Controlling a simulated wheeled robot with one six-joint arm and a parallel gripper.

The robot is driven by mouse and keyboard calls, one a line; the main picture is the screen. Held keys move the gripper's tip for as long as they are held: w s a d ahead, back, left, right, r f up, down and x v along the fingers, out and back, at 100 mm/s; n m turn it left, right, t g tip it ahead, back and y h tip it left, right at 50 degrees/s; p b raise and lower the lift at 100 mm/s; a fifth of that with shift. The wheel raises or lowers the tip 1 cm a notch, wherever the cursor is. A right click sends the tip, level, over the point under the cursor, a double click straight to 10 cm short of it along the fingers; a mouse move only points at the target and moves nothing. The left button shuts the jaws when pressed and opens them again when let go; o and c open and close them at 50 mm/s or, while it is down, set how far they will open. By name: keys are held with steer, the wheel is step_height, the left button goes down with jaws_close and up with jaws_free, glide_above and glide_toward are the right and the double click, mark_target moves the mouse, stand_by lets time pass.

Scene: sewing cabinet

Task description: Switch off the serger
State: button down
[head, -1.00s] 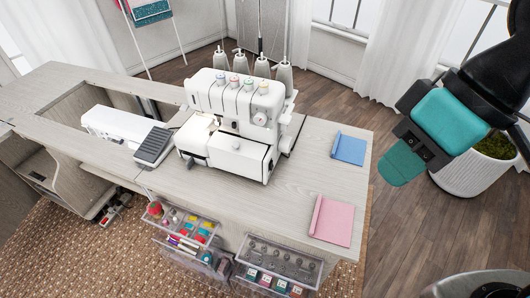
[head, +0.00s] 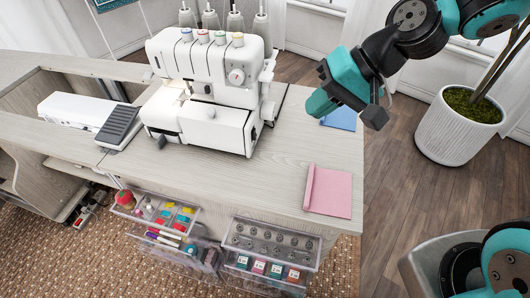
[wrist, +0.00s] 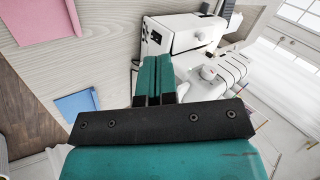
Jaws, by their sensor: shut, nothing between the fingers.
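The white serger (head: 215,125) stands upright on the cabinet top, with several coloured knobs along its upper front. A warm glow shows by its needle area. It also shows in the wrist view (wrist: 185,33), beyond my fingers, with a small dark fitting (wrist: 155,38) on its side; I cannot tell whether that is the switch or its position. My gripper (head: 318,104) is to the right of the serger, above the cabinet's right part and apart from the machine. In the wrist view its teal fingers (wrist: 153,75) are together and empty.
Blue cloth (head: 340,119) lies under my gripper, and folded pink cloth (head: 330,190) lies at the right front of the cabinet top (head: 270,180). A black foot pedal (head: 120,126) sits left of the serger. Clear drawers (head: 270,250) stick out in front. A potted plant (head: 455,130) stands right.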

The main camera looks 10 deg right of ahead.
mark_target(255, 134)
steer(key=w+d+f+m+t+y+b, duration=0.1)
steer(key=w+f+m, duration=0.3)
steer(key=f, duration=0.5)
steer(key=shift+w+d+f+t+b, duration=0.2)
steer(key=shift+w+d+t+b, duration=0.2)
steer(key=shift+w+d+b, duration=0.6)
steer(key=shift+w+a, duration=0.1)
steer(key=shift+a, duration=0.15)
steer(key=x, duration=1)
steer(key=shift+a, duration=0.15)
steer(key=shift+w+a+f, duration=0.1)
steer(key=shift+w+a, duration=0.15)
steer(key=shift+a, duration=0.35)
steer(key=shift+w+a+f, duration=0.1)
steer(key=shift+w+a, duration=0.15)
steer(key=shift+a, duration=0.3)
steer(key=shift+w+a, duration=0.25)
steer(key=shift+a, duration=0.35)
